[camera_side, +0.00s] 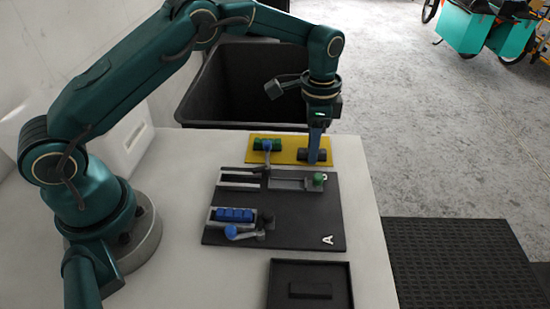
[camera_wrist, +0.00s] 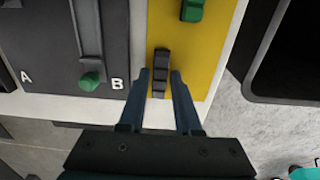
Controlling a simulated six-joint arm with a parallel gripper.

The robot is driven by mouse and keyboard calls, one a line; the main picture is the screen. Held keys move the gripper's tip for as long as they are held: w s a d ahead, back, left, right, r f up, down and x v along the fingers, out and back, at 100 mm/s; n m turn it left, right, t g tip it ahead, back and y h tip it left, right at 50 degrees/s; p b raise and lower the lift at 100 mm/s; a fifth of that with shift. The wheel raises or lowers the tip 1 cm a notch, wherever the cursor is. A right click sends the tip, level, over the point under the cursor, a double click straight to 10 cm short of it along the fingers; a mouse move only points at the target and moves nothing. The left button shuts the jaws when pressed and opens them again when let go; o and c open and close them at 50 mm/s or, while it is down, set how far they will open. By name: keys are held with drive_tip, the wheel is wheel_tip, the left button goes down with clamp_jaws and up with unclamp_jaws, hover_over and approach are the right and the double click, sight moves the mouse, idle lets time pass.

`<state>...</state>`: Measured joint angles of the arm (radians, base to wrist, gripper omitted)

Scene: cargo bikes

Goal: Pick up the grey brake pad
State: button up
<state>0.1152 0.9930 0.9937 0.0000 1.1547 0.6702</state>
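The grey brake pad (camera_wrist: 161,62) is dark and ridged and lies on the yellow mat (camera_wrist: 205,70) in the wrist view. My gripper (camera_wrist: 161,76) is open, with one blue finger on each side of the pad's near part and narrow gaps between. In the side view my gripper (camera_side: 315,155) points straight down at the right end of the yellow mat (camera_side: 290,160). Parts of the grey pad (camera_side: 303,155) show on both sides of the fingers there. I cannot tell the exact finger height above the mat.
A green pad (camera_side: 262,143) lies on the mat's left part. The black fixture board (camera_side: 290,220) holds blue pads (camera_side: 234,214), a blue-knobbed lever and a green knob (camera_side: 320,178). A black tray (camera_side: 335,270) is in front; a large black bin (camera_side: 225,85) stands behind.

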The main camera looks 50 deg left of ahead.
clamp_jaws()
drive_tip(key=shift+r, duration=3.5)
drive_tip(key=shift+w, duration=0.1)
